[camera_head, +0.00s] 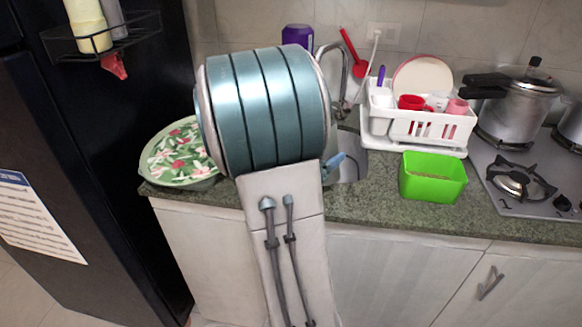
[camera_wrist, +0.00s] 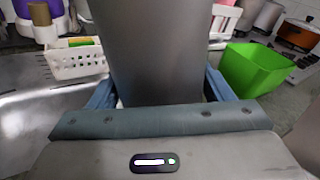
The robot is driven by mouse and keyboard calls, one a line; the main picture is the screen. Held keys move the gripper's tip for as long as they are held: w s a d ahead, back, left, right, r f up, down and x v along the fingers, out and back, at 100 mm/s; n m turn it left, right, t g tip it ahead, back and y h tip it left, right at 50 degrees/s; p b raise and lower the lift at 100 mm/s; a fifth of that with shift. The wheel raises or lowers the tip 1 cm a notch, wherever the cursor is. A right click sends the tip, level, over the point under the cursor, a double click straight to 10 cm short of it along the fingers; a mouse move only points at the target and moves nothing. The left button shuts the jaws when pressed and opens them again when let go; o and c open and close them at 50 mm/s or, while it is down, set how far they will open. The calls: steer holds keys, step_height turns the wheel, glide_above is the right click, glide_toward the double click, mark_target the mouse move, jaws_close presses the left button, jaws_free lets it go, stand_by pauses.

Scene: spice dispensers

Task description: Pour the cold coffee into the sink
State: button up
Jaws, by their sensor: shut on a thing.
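My gripper (camera_wrist: 160,92) is shut on a plain grey container (camera_wrist: 158,45), with a blue finger on each side of it. The container fills the middle of the wrist view; its rim and any coffee inside are hidden. In the head view my arm covers the container, and only a blue finger of my gripper (camera_head: 335,162) shows at the arm's right edge, over the sink area. The metal sink (camera_head: 352,168) is partly visible there behind my arm, with the curved faucet (camera_head: 345,70) behind it. Sink metal (camera_wrist: 25,105) also shows at the left of the wrist view.
A white dish rack (camera_head: 415,125) with cups and a plate and a green bin (camera_head: 432,178) stand right of the sink. The stove (camera_head: 535,190) with a pressure cooker (camera_head: 520,105) is farther right. A floral tray (camera_head: 180,152) lies left, beside the black fridge (camera_head: 120,180).

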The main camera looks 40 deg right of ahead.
steer(key=shift+s+f+m+b, duration=0.2)
steer(key=shift+m+b, duration=0.3)
steer(key=shift+b, duration=0.3)
steer(key=shift+f+m+h+b, duration=0.15)
steer(key=shift+m+h+b, duration=0.25)
steer(key=shift+b, duration=0.7)
steer(key=shift+s+m+b, duration=0.1)
steer(key=shift+m+b, duration=0.2)
steer(key=shift+t+b, duration=0.3)
steer(key=shift+b, duration=0.05)
step_height(320, 180, up, 5)
steer(key=p, duration=0.4)
